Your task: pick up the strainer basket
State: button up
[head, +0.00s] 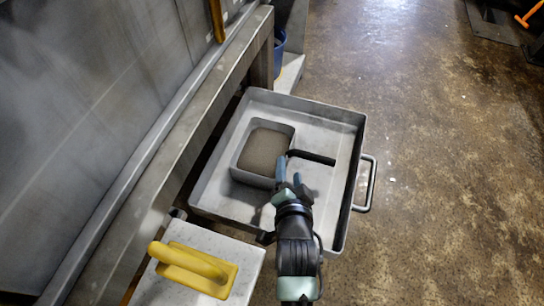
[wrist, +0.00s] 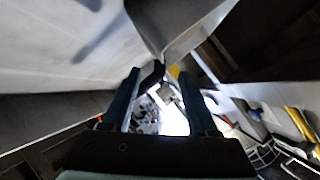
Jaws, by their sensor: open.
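The strainer basket (head: 240,170) is a square grey box with a brown mesh bottom, standing in the left part of a grey metal tray (head: 340,115). A black bar handle (head: 315,157) sticks out from its right side. My gripper (head: 289,170) is open over the tray, at the basket's right side, with its fingertips close to the basket end of the handle. In the wrist view, the dark handle (wrist: 151,74) shows between the fingertips of my gripper (wrist: 158,76), nearer the left one, below a grey basket wall (wrist: 185,25). I cannot tell whether they touch.
The tray's walls surround the basket, and a loop handle (head: 367,185) is on its right side. A metal ledge (head: 160,160) runs along the left. A yellow-handled tool (head: 205,268) lies at lower left. A blue bucket (head: 280,50) stands behind.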

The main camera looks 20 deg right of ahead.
aim_at(289, 156)
jog(key=b+x, duration=0.2)
jog(key=x, duration=0.3)
jog(key=shift+w+d+f, duration=0.15)
jog(key=shift+w+d, duration=0.05)
jog(key=shift+w, duration=0.05)
grip_shut()
dwell(1.2)
jog(key=shift+r, duration=0.2)
